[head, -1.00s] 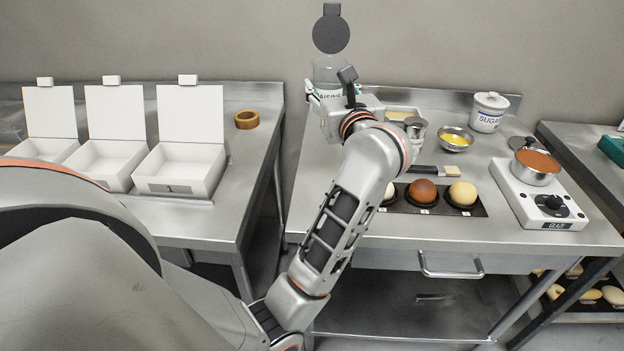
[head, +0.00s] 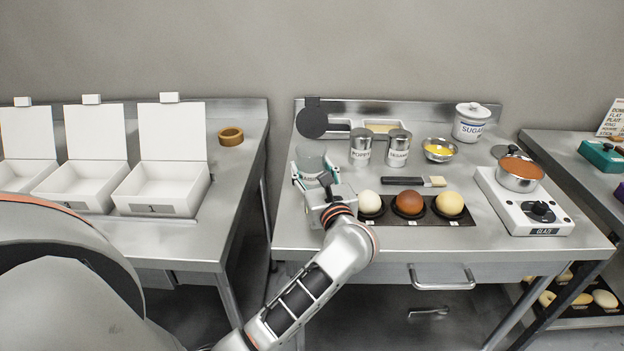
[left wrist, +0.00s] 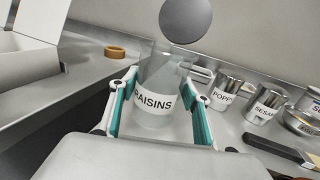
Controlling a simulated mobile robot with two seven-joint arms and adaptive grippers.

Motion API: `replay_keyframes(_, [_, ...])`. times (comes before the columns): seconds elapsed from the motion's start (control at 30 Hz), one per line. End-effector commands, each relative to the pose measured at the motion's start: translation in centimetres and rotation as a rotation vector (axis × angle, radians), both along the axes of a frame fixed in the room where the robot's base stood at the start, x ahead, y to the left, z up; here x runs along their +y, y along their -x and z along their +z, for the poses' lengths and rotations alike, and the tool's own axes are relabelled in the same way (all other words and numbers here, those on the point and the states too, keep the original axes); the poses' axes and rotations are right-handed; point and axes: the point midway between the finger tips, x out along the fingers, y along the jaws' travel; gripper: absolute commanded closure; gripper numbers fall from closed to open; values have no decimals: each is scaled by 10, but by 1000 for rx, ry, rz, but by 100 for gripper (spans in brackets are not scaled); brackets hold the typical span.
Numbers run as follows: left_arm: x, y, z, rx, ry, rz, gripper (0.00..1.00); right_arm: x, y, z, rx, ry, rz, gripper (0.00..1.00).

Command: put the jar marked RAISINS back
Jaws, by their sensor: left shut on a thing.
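My left gripper (head: 315,180) is shut on the jar, with a finger on each side, also in the left wrist view (left wrist: 158,112). My right gripper is not in view.
POPPY (head: 360,147) and SESAME (head: 398,146) shakers stand right of the jar. A gap separates the left bench with open boxes (head: 162,190).

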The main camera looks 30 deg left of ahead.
Motion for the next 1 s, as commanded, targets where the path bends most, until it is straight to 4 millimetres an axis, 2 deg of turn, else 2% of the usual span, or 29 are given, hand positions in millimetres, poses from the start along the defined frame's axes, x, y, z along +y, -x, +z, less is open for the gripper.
replay_keyframes(0.03, [0, 0, -11, 6, -4, 0, 81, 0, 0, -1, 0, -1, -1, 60])
replay_keyframes(0.2, [0, 0, -27, 2, -3, 0, 81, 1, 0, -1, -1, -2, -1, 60])
replay_keyframes(0.63, [0, 0, -33, 2, -1, 0, 81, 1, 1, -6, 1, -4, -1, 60])
replay_keyframes(0.67, [0, 0, -33, 2, -1, 0, 48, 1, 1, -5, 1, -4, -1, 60])
replay_keyframes(0.7, [0, 0, -32, 1, -1, 0, 37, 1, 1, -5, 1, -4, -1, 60])
replay_keyframes(1.0, [0, 0, -32, 1, -1, 0, 36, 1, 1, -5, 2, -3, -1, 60])
